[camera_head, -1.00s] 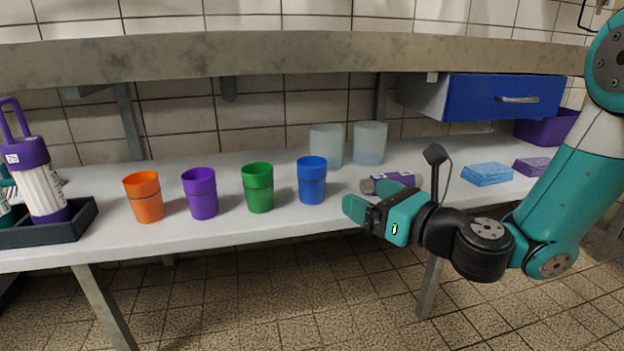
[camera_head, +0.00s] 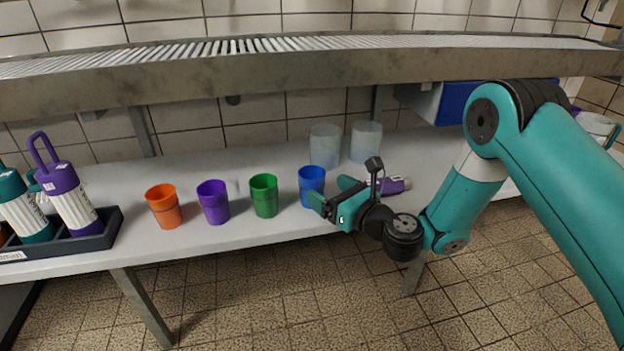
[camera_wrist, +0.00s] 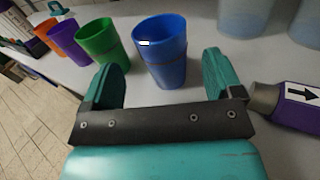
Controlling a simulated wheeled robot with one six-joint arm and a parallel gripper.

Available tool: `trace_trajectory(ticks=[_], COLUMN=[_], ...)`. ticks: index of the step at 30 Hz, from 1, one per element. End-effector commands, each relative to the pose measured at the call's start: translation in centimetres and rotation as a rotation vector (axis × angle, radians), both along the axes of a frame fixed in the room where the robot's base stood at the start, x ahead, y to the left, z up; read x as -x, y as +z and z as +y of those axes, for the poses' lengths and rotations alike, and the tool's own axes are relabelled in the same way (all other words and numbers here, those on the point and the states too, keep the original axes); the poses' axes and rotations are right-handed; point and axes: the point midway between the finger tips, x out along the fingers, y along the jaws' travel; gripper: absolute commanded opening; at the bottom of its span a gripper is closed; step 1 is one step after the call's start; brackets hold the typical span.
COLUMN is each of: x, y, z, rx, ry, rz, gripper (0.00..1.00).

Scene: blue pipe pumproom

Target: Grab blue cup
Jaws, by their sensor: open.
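The blue cup (camera_head: 311,185) stands upright on the white bench, at the right end of a row of cups. My gripper (camera_head: 331,190) is at its right side in the head view, with the fingers partly overlapping the cup's edge. In the wrist view the blue cup (camera_wrist: 162,52) stands just ahead of the two teal fingers of my gripper (camera_wrist: 162,75). The fingers are spread apart, one to each side of the cup's lower part. I cannot tell whether a finger touches it.
Green (camera_head: 264,195), purple (camera_head: 213,202) and orange (camera_head: 164,206) cups stand to the left. Two clear cups (camera_head: 325,146) stand behind. A purple bottle (camera_wrist: 296,108) lies close to the right finger. A shelf (camera_head: 220,80) hangs above the bench (camera_head: 250,233).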

Motion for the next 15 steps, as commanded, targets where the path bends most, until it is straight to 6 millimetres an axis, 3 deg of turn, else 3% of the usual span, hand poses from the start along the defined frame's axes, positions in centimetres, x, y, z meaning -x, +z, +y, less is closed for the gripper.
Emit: trace_trajectory(ticks=[6,15], x=[-1.0,-3.5], y=[0.7,0.2], z=[1.0,3.3], rx=[0.000,0.001], ry=[0.001,0.002], rz=[-0.003,-0.004], gripper=[0.85,0.85])
